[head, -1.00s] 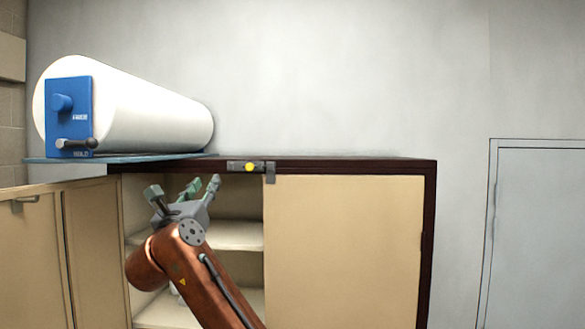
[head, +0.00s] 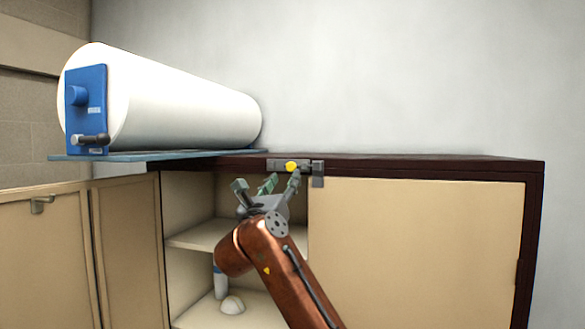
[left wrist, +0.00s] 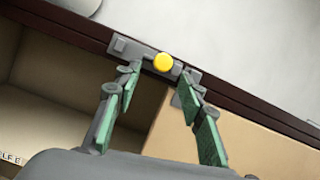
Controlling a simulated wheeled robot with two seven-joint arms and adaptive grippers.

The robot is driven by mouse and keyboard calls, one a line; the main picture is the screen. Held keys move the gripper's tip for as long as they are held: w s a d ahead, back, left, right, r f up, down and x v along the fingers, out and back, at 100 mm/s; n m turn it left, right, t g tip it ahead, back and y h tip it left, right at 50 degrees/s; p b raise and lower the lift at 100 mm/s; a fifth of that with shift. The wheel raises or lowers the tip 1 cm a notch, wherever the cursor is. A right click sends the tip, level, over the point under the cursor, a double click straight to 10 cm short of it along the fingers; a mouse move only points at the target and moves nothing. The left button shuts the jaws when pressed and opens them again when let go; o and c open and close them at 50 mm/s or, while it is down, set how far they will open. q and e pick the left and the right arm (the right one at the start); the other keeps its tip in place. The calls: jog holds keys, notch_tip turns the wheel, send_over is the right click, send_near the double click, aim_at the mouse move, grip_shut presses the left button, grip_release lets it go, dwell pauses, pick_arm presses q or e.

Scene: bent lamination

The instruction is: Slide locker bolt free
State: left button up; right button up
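The locker bolt is a grey slide with a yellow knob (head: 291,167) on the dark top rail of the cabinet (head: 420,172). Its grey catch (head: 318,173) sits at the right end, by the upper left corner of the closed door (head: 415,235). My left gripper (head: 268,184) is open and empty, just below the bolt, in front of the open left bay. In the left wrist view the yellow knob (left wrist: 163,62) shows beyond and between the spread green-padded fingers (left wrist: 160,90). I see no contact with the knob. My right gripper is not in view.
A large white roll (head: 170,100) with a blue end plate (head: 87,110) lies on a blue sheet on the cabinet top. The left door (head: 45,250) stands open. A bottle (head: 220,283) and a white dome (head: 232,305) stand on a lower shelf.

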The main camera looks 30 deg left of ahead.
aim_at(291, 168)
pick_arm(q)
jog(key=shift+w+a+r+p, duration=0.2)
jog(key=shift+w+r+p, duration=0.5)
jog(key=shift+w+r, duration=0.15)
jog(key=p+x, duration=0.2)
jog(key=x, duration=0.2)
jog(key=shift+w+d+f, duration=0.1)
jog(key=shift+w, duration=0.35)
jog(key=c, duration=0.3)
grip_shut()
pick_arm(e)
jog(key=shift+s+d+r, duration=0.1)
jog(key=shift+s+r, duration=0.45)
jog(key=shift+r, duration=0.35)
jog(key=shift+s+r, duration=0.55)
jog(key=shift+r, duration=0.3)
